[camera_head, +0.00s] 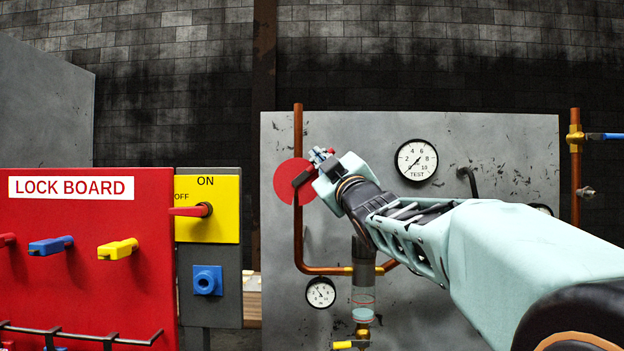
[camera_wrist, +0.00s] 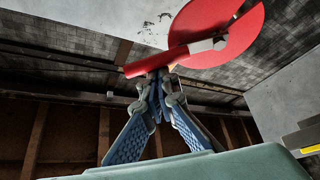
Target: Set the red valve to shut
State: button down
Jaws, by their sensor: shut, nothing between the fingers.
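The red valve shows in the head view as a red disc (camera_head: 284,184) on a vertical copper pipe, partly hidden by my gripper. In the wrist view the disc (camera_wrist: 235,38) carries a long red lever (camera_wrist: 165,61) slanting across the picture. My gripper (camera_head: 318,158) is at the disc's right side in the head view. In the wrist view its blue fingers (camera_wrist: 155,82) are shut and empty, with their tips right at the lever's underside. I cannot tell whether they touch it.
A grey panel (camera_head: 480,150) backs the pipes, with a TEST gauge (camera_head: 416,160) and a lower gauge (camera_head: 320,292). A yellow ON/OFF switch box (camera_head: 215,225) and a red lock board (camera_head: 80,275) stand at left. A blue-handled valve (camera_head: 604,136) is at far right.

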jog(key=f+m+h+b, duration=0.1)
jog(key=m+b, duration=0.1)
jog(key=b, duration=0.1)
jog(key=d+f+m+t+h+b, duration=0.1)
jog(key=f+m+h+b, duration=0.1)
jog(key=m+b, duration=0.1)
jog(key=d+f+m+t+h+b, duration=0.1)
jog(key=m+h+b, duration=0.1)
jog(key=b, duration=0.3)
jog(key=shift+d+f+m, duration=0.1)
jog(key=shift+f+m, duration=0.05)
jog(key=shift+m, duration=0.35)
jog(key=shift+f+b, duration=0.3)
jog(key=shift+b, duration=0.05)
jog(key=shift+d+r, duration=0.1)
jog(key=shift+r, duration=0.05)
